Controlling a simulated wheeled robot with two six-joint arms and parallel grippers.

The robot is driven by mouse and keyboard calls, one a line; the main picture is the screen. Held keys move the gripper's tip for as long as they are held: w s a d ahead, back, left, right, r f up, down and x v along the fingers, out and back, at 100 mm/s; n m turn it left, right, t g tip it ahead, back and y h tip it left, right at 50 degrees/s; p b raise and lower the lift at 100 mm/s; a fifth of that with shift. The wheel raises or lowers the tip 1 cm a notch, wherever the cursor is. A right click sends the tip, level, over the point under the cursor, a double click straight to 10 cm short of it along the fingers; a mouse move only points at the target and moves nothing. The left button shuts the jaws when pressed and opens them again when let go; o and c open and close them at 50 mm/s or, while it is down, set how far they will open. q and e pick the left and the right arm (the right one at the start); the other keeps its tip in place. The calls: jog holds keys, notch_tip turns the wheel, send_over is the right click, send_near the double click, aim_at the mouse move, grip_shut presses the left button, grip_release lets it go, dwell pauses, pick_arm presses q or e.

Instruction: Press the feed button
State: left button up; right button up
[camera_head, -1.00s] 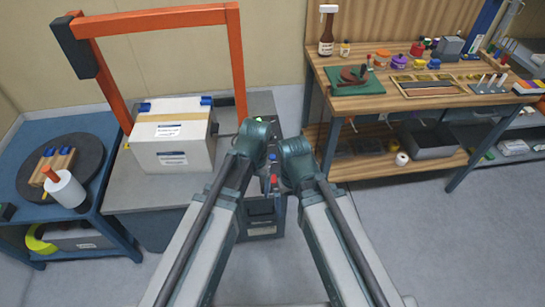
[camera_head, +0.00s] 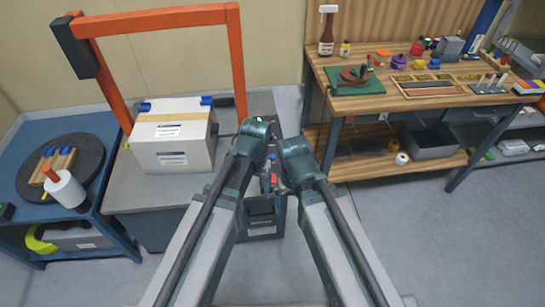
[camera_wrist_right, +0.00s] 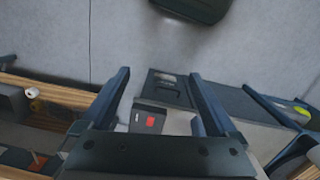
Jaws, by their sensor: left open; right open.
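In the head view a small red spot (camera_head: 274,178) shows in the gap between my two arms. I cannot read a label that tells which control is the feed button. My right gripper (camera_wrist_right: 160,75) is open and empty, with its fingers apart on either side of the panel; I see no contact. My left arm (camera_head: 255,130) reaches in from the left in the head view, but its fingers are hidden.
A grey bench carries a white box (camera_head: 172,140) under an orange frame (camera_head: 160,19). A blue table with a dark turntable (camera_head: 88,160) stands at the left. A wooden workbench (camera_head: 350,104) with tools stands at the right. The floor (camera_head: 400,220) in front is clear.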

grip_shut()
dwell(1.5)
